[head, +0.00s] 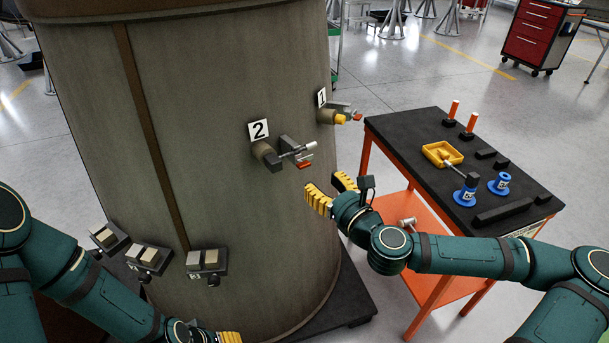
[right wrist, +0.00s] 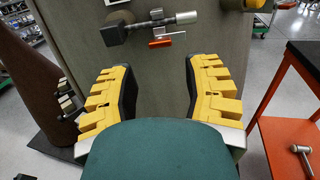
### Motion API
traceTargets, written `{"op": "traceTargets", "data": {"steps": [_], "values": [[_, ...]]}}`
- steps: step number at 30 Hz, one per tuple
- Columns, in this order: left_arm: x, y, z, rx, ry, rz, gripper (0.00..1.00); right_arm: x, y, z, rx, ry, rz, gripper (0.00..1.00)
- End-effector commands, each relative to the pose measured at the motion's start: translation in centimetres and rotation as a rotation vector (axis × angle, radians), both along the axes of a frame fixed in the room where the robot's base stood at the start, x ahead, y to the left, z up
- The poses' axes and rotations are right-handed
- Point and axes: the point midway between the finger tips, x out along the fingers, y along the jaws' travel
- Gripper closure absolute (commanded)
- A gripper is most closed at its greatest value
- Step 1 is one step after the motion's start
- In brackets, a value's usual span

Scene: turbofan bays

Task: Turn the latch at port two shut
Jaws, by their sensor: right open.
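Port two is marked by the number 2 label (head: 259,130) on the curved side of the large brown cylinder (head: 225,90). Its latch (head: 298,150) has a dark block, a silver bar and a red piece (head: 305,164). The latch also shows at the top of the right wrist view (right wrist: 165,22), with the red piece below the bar. My right gripper (head: 324,186) is open and empty, just below and right of the latch, apart from it. My left gripper (head: 228,338) is cut off at the bottom edge; its jaw state is unclear.
Port one (head: 340,118), with a yellow part, is to the right. An orange-framed black table (head: 400,140) holds a yellow tray (head: 442,153), blue pieces (head: 465,192) and orange pegs. Several small dark brackets (head: 207,263) stick out low on the left.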

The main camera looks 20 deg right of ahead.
Motion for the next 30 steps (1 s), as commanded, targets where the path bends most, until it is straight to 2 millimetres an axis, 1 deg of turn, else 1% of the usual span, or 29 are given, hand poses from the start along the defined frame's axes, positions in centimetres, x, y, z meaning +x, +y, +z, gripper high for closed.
{"op": "traceTargets", "data": {"steps": [1,6,12,18,26,27,29,30], "values": [[-0.1,0.0,-0.6,0.0,0.003,-0.001,0.44,0.9,0.4,-0.2,-0.002,-0.003,0.003,0.52],[-0.3,-0.1,-1.0,-0.002,0.006,-0.004,0.44,4.1,1.2,-0.1,-0.001,-0.001,0.002,0.52],[-0.4,-0.1,-1.4,-0.002,0.01,-0.008,0.44,6.8,2.0,0.0,-0.001,0.0,0.002,0.52],[-0.5,-0.1,-1.5,-0.003,0.01,-0.008,0.44,7.9,2.3,0.0,-0.001,0.0,0.001,0.52],[-0.5,-0.1,-1.5,-0.003,0.011,-0.009,0.44,8.0,2.3,0.0,0.0,0.001,0.001,0.52],[-0.5,-0.1,-1.5,-0.003,0.011,-0.009,0.44,7.9,2.3,0.0,0.0,0.001,0.001,0.56],[-0.5,-0.1,-1.5,-0.003,0.011,-0.009,0.44,8.0,2.3,0.0,0.0,0.001,0.001,0.77],[-0.5,-0.1,-1.5,-0.003,0.01,-0.008,0.44,8.0,2.3,0.0,0.0,0.001,0.001,0.91]]}}
